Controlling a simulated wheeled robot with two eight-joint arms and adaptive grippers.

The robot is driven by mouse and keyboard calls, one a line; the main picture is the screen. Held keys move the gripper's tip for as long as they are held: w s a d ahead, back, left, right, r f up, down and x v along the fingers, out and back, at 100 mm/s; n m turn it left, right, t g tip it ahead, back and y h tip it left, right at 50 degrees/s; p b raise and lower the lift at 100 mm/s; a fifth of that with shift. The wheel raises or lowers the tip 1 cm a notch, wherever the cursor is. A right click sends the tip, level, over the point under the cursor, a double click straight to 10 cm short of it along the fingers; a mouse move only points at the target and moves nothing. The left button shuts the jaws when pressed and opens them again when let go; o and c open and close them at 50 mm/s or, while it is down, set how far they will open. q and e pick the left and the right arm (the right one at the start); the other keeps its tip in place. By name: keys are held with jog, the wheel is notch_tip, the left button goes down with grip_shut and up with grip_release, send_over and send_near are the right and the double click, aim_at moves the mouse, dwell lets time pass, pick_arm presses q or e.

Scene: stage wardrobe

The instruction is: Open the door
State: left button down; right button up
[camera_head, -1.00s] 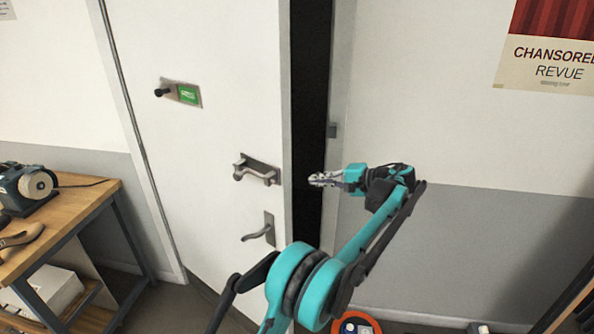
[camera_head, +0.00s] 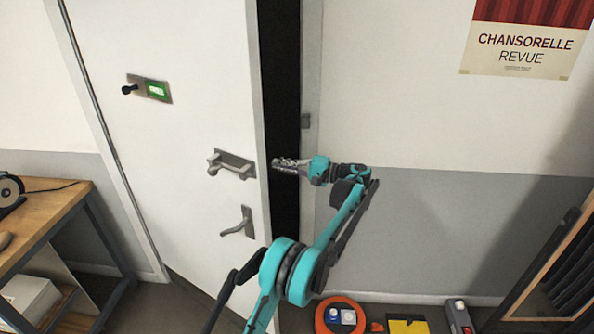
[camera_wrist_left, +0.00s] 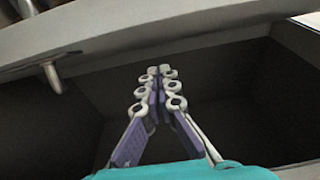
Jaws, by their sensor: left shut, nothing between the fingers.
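The white door (camera_head: 175,60) stands ajar, with a dark gap (camera_head: 283,70) between its right edge and the frame. A lever handle on a plate (camera_head: 232,164) sits near that edge. A second lever handle (camera_head: 238,222) is below it, and a black knob with a green indicator plate (camera_head: 150,89) is above. My left gripper (camera_head: 280,163) is shut and empty, at the gap beside the door's edge, right of the upper handle. In the left wrist view its closed fingers (camera_wrist_left: 158,80) point at the dark opening, below a pale edge (camera_wrist_left: 170,40). My right gripper is not in view.
A wooden workbench (camera_head: 45,215) stands at the left by the hinge side. A red cable reel (camera_head: 340,316), a yellow item (camera_head: 407,325) and a power strip (camera_head: 459,316) lie on the floor by the wall. A wooden-framed rack (camera_head: 545,265) is at the right.

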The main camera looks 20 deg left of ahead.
pick_arm(q)
jog(key=shift+s+a+b, duration=0.15)
jog(key=shift+s+a, duration=0.1)
jog(key=shift+s, duration=0.4)
jog(key=shift+s+a+b, duration=0.15)
jog(key=shift+s+a, duration=0.05)
jog(key=shift+s, duration=0.45)
jog(key=shift+s+a+b, duration=0.15)
jog(key=shift+s+a, duration=0.1)
jog(key=shift+s, duration=0.4)
jog(key=shift+s, duration=0.1)
